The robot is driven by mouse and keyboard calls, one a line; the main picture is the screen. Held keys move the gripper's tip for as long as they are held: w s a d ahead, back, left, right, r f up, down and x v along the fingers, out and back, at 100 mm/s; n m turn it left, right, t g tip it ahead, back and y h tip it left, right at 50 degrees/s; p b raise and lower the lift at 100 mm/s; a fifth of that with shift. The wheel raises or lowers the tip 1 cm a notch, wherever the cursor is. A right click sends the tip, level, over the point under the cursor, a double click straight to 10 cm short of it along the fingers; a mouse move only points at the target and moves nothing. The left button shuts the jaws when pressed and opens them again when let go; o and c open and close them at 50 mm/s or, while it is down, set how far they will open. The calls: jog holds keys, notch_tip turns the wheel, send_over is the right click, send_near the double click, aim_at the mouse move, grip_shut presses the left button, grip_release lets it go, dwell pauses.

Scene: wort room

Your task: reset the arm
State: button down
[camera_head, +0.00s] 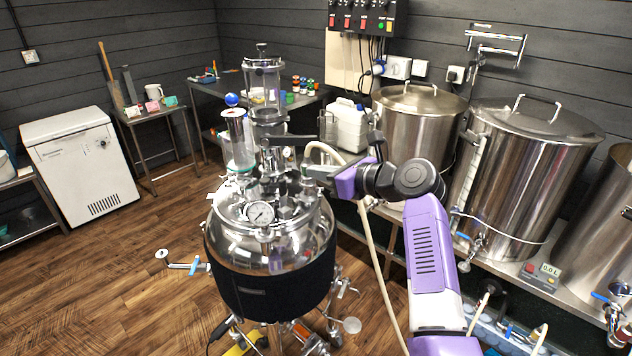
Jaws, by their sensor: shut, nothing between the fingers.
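My arm is purple with dark joints and reaches up from the lower right of the head view. It bends left at a dark elbow and ends in my gripper (310,172). My gripper is shut with nothing held, and appears over or beside the right side of the lid of the steel kettle (268,290). The small fingertips are hard to separate from the fittings around them, and I cannot tell whether they touch anything.
The kettle lid carries a pressure gauge (260,214), clear cylinders and clamps close to my gripper. A white jug (346,124) and large steel pots (525,160) stand behind my arm. A pale hose (372,255) hangs beside it. Wooden floor (110,270) is open at left.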

jog(key=shift+r, duration=0.1)
dwell(0.3)
jog(key=w+d+r+n+t+h, duration=0.2)
jog(key=d+r+n+t+h, duration=0.1)
jog(key=d+n+t, duration=0.4)
jog(key=s+d+f+n+t+h, duration=0.2)
jog(key=s+d+f+n+h, duration=0.5)
jog(key=s+d+f, duration=0.6)
jog(key=s+d+f+n+g, duration=0.1)
jog(key=s+n, duration=0.4)
jog(key=s, duration=1.9)
jog(key=s+d+f+n+g+h, duration=0.1)
jog(key=s+n, duration=0.5)
jog(key=s, duration=1.9)
notch_tip(320, 180, down, 3)
jog(key=shift+s+d+n+g+h+b, duration=0.15)
jog(key=shift+d+n+g+h+b, duration=0.3)
jog(key=shift+d, duration=0.8)
